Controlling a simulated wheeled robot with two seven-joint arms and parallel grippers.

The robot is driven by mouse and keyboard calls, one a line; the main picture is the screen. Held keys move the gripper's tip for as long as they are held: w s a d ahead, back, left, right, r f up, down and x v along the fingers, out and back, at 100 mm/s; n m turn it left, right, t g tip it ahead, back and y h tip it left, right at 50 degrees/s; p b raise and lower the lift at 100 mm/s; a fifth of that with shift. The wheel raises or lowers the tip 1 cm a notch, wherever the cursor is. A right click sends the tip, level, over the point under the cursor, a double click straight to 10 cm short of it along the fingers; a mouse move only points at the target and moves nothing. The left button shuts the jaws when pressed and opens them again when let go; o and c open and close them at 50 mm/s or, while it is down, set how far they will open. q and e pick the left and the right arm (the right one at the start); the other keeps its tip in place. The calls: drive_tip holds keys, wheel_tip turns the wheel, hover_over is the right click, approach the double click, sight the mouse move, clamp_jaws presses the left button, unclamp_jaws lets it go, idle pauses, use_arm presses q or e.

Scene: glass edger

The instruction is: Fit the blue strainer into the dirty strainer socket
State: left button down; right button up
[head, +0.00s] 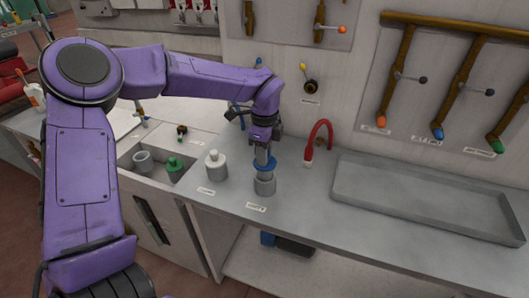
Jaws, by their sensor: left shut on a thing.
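The blue strainer (264,163) shows as a blue disc with a grey part under it. My left gripper (264,153) points down and is shut on the strainer's top. The strainer is upright, right over a grey cylindrical socket (265,187) on the counter. Its blue rim stands above the socket's rim; I cannot tell whether its lower end is inside. A label lies in front of this socket, too small to read surely. A second grey holder with a white-topped piece (216,161) stands to the left. My right gripper is not in view.
A recessed basin (127,158) at the left holds a green-topped piece (174,165) and a grey cup (143,160). A red curved hose (318,138) stands right of the socket. A wide shallow metal tray (345,198) fills the right counter. Wall valves with coloured handles hang behind.

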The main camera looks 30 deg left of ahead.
use_arm(q)
drive_tip(key=shift+f+b, duration=2.1)
drive_tip(key=shift+f, duration=0.25)
drive_tip(key=c, duration=0.8)
unclamp_jaws()
wheel_tip(320, 180, up, 10)
drive_tip(key=shift+r+b, duration=0.25)
drive_tip(key=shift+b, duration=0.4)
drive_tip(key=shift+r, duration=0.1)
